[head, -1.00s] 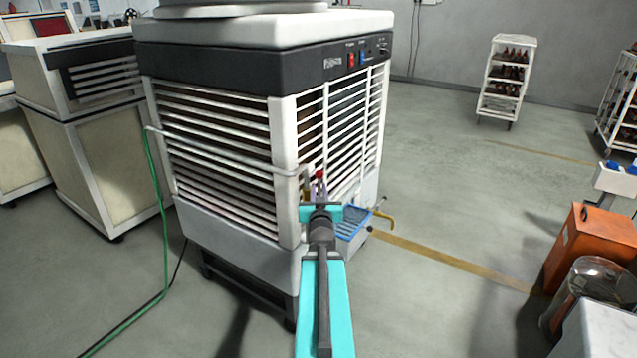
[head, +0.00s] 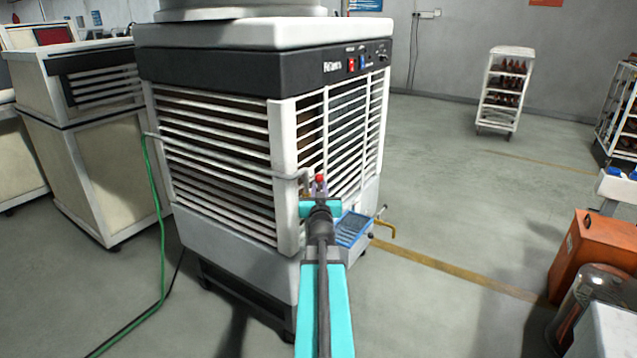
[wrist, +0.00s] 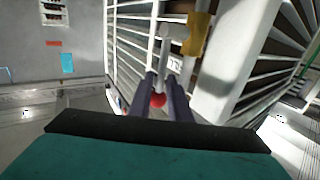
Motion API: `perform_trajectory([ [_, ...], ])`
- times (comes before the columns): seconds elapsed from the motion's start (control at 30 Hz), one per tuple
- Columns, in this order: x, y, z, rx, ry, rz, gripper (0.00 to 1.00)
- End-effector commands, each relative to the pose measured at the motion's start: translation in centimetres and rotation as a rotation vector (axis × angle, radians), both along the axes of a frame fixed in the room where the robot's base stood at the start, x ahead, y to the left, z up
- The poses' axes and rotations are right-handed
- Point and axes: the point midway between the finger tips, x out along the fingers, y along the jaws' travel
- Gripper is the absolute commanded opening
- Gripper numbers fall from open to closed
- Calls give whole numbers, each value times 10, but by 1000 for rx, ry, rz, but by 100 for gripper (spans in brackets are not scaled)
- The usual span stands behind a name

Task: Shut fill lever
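The fill lever shows as a grey rod with a red knob (head: 320,179) at the front corner of the white cooler (head: 288,160). In the wrist view the rod runs from a brass-coloured valve body (wrist: 196,36) down to the red knob (wrist: 158,100). My gripper (wrist: 160,82) has its two dark fingers on either side of the lever near the knob, with a small gap visible between them. In the head view my gripper (head: 319,190) hides the lower part of the lever area; I cannot tell whether the fingers touch it.
A pipe (head: 230,160) crosses the cooler's louvres, with a green hose (head: 156,205) hanging from its left end. A blue tray (head: 353,229) and a yellow tap (head: 386,228) stick out low on the right side. An orange box (head: 594,255) stands at right. Open floor lies between.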

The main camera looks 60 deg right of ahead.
Motion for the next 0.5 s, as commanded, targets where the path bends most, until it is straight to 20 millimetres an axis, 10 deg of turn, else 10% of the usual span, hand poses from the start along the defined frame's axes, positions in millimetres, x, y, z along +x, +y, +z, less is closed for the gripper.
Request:
perform_trajectory([
  [0.5, 25, -37, 0, 1, -1, 1, 17],
])
